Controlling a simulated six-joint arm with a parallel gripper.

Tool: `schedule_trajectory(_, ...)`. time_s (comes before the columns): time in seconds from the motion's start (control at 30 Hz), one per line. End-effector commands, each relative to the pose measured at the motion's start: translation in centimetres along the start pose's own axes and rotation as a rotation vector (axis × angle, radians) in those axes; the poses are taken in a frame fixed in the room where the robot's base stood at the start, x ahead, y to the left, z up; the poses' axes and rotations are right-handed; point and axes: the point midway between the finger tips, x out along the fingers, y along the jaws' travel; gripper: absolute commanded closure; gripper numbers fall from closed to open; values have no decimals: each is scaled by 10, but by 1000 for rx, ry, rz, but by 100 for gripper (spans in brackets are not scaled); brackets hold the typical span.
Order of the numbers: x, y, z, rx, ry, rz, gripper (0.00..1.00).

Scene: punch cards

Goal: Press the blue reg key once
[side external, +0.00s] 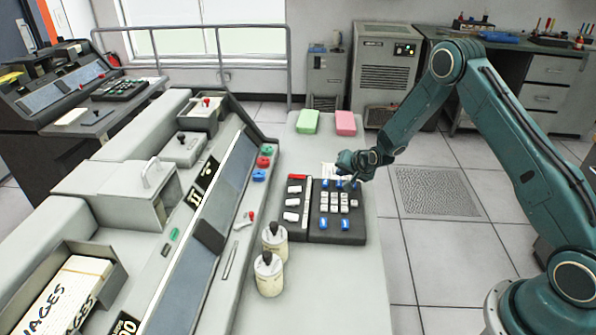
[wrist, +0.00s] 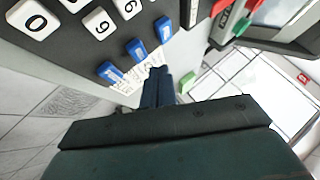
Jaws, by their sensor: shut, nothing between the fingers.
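A dark keypad (side external: 317,233) lies on the grey desk, with white number keys in the middle, blue keys along its far edge and near edge, and a red key at left. Three blue keys in a row show in the wrist view: one at left (wrist: 110,72), one in the middle (wrist: 137,49) and one at right (wrist: 164,28). Their lettering is too small to read, so I cannot tell which is the reg key. My gripper (wrist: 158,76) is shut and empty, just beyond the far-edge blue keys. In the side view my gripper (side external: 350,181) hides part of that row.
Two cream pots with dark knobs (side external: 268,277) stand left of the keypad's near side. A printed paper (side external: 331,170) lies behind the keypad. Green (side external: 308,122) and pink (side external: 345,123) blocks lie at the desk's far end. The sloped console (side external: 190,250) borders the left; the near desk is clear.

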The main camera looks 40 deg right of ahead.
Motion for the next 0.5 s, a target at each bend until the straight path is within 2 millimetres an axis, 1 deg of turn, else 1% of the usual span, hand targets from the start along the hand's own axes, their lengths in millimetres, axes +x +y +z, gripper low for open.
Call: schedule_trajectory(0.5,-25,-18,-18,0,0,0,100)
